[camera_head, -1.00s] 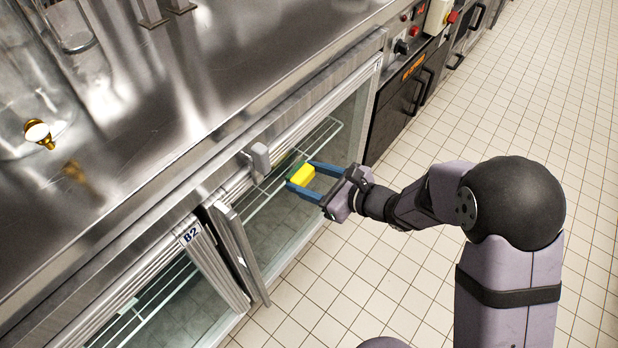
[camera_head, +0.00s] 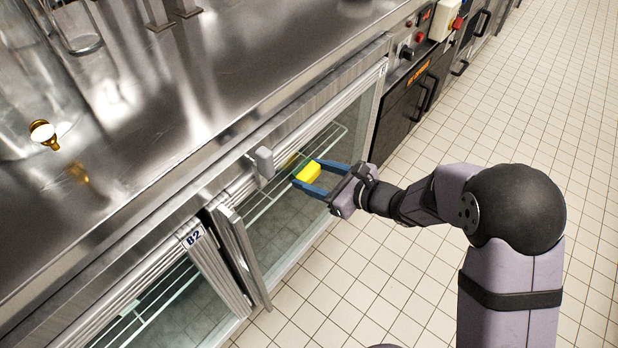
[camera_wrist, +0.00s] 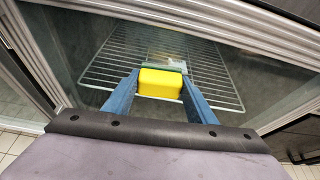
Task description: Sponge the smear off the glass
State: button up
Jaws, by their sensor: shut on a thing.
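My gripper (camera_head: 309,180) is shut on a yellow sponge (camera_head: 308,172), one blue finger on each side. In the wrist view the sponge (camera_wrist: 161,83) sits between the fingertips, with a green layer along its far edge. The glass (camera_head: 290,208) is the pane of a fridge door under the steel counter, and a wire shelf shows through it. The sponge is in front of this glass (camera_wrist: 235,75); I cannot tell whether it touches. A pale patch lies just beyond the sponge in the wrist view; I cannot tell whether it is the smear or a reflection.
The steel counter (camera_head: 190,110) overhangs the doors, with a grey block (camera_head: 264,162) at its front edge. A second glass door marked B2 (camera_head: 193,238) with a long handle (camera_head: 243,255) is at left. Dark oven fronts (camera_head: 410,95) stand at right. The tiled floor (camera_head: 540,90) is clear.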

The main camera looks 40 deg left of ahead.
jog(key=shift+w+d, duration=0.1)
jog(key=shift+w, duration=0.9)
jog(key=shift+a, duration=0.2)
jog(key=shift+s+b, duration=0.15)
jog(key=shift+b, duration=0.15)
jog(key=shift+s+d+b, duration=0.1)
jog(key=shift+s+b, duration=0.7)
jog(key=shift+s, duration=1.1)
jog(key=shift+r, duration=0.1)
jog(key=shift+r+p, duration=0.6)
jog(key=shift+r, duration=0.3)
jog(key=shift+w, duration=0.15)
